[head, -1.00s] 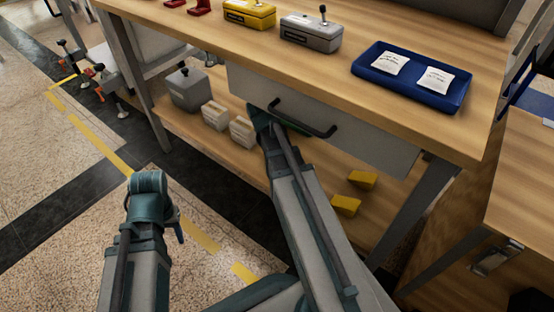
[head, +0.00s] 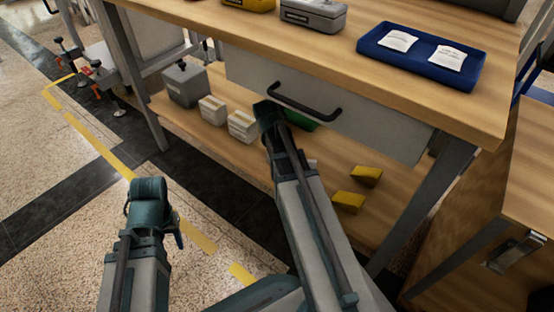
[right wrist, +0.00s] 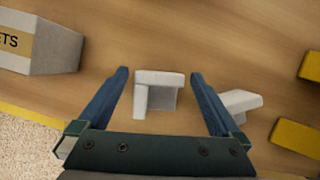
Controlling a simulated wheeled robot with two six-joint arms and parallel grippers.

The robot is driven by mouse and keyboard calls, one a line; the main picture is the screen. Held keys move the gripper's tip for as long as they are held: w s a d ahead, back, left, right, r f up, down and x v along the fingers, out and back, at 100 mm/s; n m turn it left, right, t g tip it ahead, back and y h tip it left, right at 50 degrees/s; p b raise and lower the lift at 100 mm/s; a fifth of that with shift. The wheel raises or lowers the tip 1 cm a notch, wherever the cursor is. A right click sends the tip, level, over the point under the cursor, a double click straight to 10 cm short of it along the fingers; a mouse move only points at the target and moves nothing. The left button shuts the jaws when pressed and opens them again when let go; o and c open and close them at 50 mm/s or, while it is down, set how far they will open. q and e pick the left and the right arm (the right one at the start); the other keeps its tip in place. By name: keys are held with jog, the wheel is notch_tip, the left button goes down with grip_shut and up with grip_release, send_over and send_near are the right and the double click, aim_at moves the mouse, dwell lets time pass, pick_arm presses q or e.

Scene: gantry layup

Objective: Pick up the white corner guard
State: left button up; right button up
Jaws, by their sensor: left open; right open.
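In the right wrist view a white L-shaped corner guard (right wrist: 153,78) lies on the wooden shelf. My right gripper (right wrist: 160,74) is open, with one dark blue finger on each side of the guard and a visible gap to both. A second whitish piece (right wrist: 242,101) lies just beyond the right finger, partly hidden by it. In the head view my right arm reaches to the shelf under the bench, and its gripper is hidden. My left gripper (head: 178,236) shows only in part, low over the floor, away from the shelf.
Two yellow pieces (head: 366,176) (head: 348,202) lie on the shelf to the right. Pale labelled boxes (head: 242,126) and a grey box (head: 186,85) stand to the left. A drawer with a black handle (head: 305,103) hangs above my right arm. A blue tray (head: 372,52) sits on the benchtop.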

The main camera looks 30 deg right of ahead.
jog(key=shift+x, duration=0.75)
pick_arm(q)
jog(key=shift+f, duration=0.65)
pick_arm(e)
jog(key=shift+r, duration=0.1)
jog(key=c, duration=1.2)
jog(key=shift+a, duration=0.1)
jog(key=shift+c, duration=0.2)
pick_arm(q)
jog(key=shift+r, duration=0.1)
